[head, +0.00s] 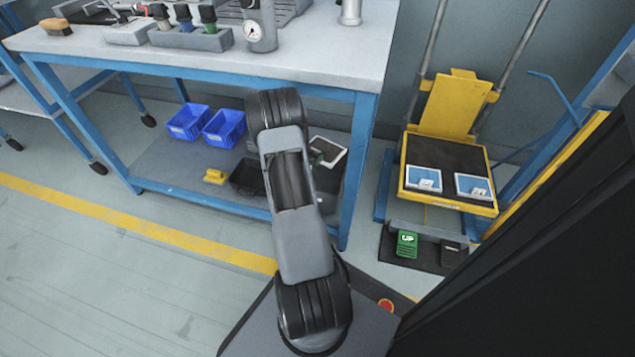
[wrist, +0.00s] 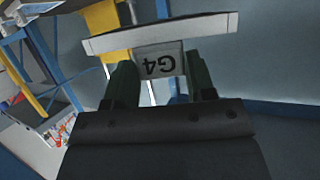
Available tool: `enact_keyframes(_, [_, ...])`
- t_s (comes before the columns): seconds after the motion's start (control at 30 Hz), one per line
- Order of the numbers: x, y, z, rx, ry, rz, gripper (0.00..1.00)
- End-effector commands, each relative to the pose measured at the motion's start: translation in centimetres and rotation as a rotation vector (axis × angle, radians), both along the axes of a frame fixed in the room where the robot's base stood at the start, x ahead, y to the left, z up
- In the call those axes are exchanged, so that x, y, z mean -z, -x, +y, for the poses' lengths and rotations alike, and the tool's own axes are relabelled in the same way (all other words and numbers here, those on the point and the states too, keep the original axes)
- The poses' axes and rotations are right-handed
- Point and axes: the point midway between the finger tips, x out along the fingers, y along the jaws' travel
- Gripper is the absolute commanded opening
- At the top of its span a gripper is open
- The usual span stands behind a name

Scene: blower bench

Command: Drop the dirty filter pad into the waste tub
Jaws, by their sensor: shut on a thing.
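My gripper (wrist: 160,76) is shut on a filter pad (wrist: 160,33) in the wrist view, gripping its grey tab marked "G4", which reads upside down. The pad shows nearly edge-on as a pale strip beyond the fingers. Its face is hidden, so I cannot tell whether it is dirty. In the head view my arm covers the middle and my gripper does not show. A black open tub (head: 246,178) stands on the bench's lower shelf, partly behind my arm; I cannot tell for certain that it is the waste tub. A pale-framed dark panel (head: 328,152) lies on that shelf.
Blue bins (head: 222,128) and a small yellow object (head: 215,176) are on the lower shelf. The blue-legged bench (head: 330,60) carries tools.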

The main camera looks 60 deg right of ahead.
Motion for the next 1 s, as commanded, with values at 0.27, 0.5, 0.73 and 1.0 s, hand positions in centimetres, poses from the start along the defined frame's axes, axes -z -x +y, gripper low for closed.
enact_keyframes(0.27, [0.0, 0.0, 0.0, 0.000, 0.000, 0.000, 0.75])
enact_keyframes(0.5, [0.0, 0.0, 0.0, 0.000, -0.001, 0.000, 0.80])
enact_keyframes(0.73, [-0.9, -0.2, 1.5, -0.004, -0.001, 0.001, 0.80])
enact_keyframes(1.0, [-3.2, -0.4, 6.6, -0.005, 0.000, 0.001, 0.80])
